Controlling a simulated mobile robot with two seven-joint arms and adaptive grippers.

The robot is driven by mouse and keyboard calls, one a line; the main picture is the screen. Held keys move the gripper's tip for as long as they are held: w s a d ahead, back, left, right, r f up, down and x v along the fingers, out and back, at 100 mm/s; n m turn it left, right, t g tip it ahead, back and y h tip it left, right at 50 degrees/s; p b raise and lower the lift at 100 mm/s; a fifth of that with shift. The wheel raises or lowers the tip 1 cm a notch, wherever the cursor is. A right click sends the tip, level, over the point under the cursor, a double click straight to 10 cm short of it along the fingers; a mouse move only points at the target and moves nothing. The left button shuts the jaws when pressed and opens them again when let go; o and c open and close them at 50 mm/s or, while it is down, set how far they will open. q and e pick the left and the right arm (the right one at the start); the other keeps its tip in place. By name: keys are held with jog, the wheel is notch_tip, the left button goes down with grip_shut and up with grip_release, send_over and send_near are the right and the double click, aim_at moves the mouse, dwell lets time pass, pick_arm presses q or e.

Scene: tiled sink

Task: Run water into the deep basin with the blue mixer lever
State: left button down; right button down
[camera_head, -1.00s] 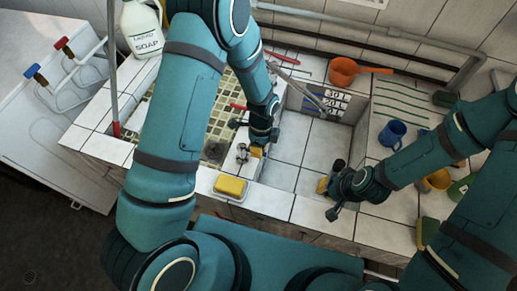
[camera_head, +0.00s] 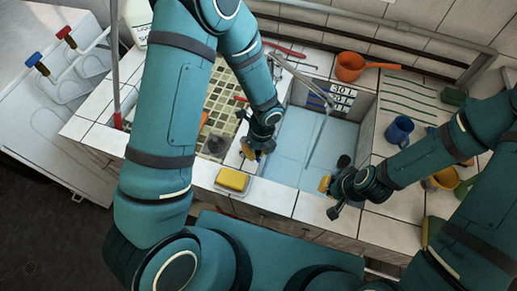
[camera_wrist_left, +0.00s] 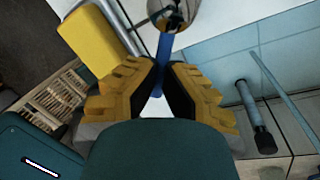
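The deep basin (camera_head: 290,150) is tinted blue, and a pale stream (camera_head: 317,138) falls into it from the thin spout (camera_head: 300,75). My left gripper (camera_head: 252,150) is low at the basin's left rim. In the left wrist view its yellow fingers (camera_wrist_left: 163,80) are close together at the tips, with the blue mixer lever (camera_wrist_left: 162,66) between them. The lever runs up to a round metal mixer body (camera_wrist_left: 172,14). In the head view my arm hides most of the mixer. My right gripper (camera_head: 325,185) hangs at the basin's right front edge; its finger gap cannot be made out.
A yellow sponge (camera_head: 232,180) lies in a dish on the front ledge. The shallow mosaic basin (camera_head: 220,120) is to the left. An orange scoop (camera_head: 350,67), a blue mug (camera_head: 398,130) and a yellow cup (camera_head: 443,178) stand on the right side.

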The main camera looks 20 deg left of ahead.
pick_arm(q)
jog(key=m, duration=0.1)
jog(key=s+a+m, duration=0.1)
jog(key=m, duration=0.1)
jog(key=shift+s+a+f+m, duration=0.15)
jog(key=shift+s+m, duration=0.15)
jog(key=shift+s+a+m+t+y+b, duration=0.15)
jog(key=shift+s+a+m+t+b, duration=0.15)
jog(key=shift+m, duration=0.5)
jog(key=shift+s+a+m+t+y+b, duration=0.15)
jog(key=shift+a+m, duration=0.25)
jog(key=shift+m, duration=0.4)
jog(key=c, duration=1)
grip_release()
jog(key=shift+w, duration=0.15)
jog(key=shift+w+r, duration=0.1)
jog(key=shift+r, duration=0.2)
notch_tip(320, 180, up, 11)
jog(key=d, duration=0.2)
jog(key=shift+w+r, duration=0.2)
jog(key=shift+w, duration=0.05)
